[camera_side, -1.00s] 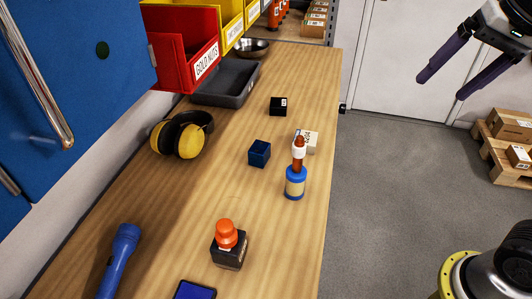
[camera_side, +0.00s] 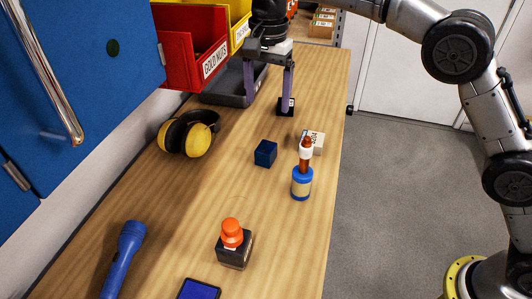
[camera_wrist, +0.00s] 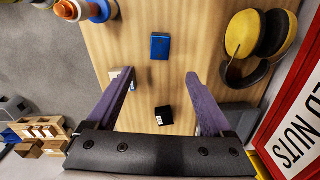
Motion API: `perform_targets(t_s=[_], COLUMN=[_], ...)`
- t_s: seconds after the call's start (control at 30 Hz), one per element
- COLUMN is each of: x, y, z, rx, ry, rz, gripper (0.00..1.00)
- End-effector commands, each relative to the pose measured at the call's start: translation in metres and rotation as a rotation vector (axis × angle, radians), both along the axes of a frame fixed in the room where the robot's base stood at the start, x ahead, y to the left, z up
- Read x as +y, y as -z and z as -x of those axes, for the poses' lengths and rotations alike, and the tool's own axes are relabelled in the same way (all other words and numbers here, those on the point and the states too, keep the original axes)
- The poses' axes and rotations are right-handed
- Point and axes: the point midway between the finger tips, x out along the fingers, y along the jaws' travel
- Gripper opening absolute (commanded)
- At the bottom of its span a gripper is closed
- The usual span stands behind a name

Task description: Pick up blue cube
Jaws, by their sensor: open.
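My gripper (camera_side: 269,92) is open with two purple fingers pointing down over the far part of the bench, behind the cube. It is empty and apart from the cube. In the wrist view, my gripper (camera_wrist: 162,80) has its fingers spread wide, with a small black cube (camera_wrist: 164,116) seen between them.
Yellow earmuffs (camera_side: 188,136) lie left. A red bin (camera_side: 190,55) and dark tray (camera_side: 232,90) are at the back left.

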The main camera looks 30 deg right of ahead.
Motion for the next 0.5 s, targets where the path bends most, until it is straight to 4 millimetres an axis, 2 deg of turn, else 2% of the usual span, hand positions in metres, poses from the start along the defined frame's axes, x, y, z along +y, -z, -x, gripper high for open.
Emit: perform_targets(t_s=[0.13, 0.5], x=[0.008, 0.007], y=[0.018, 0.081], z=[0.002, 0.002], rx=[0.017, 0.016], ry=[-0.016, -0.015], rz=[0.008, 0.007], gripper=[0.85, 0.85])
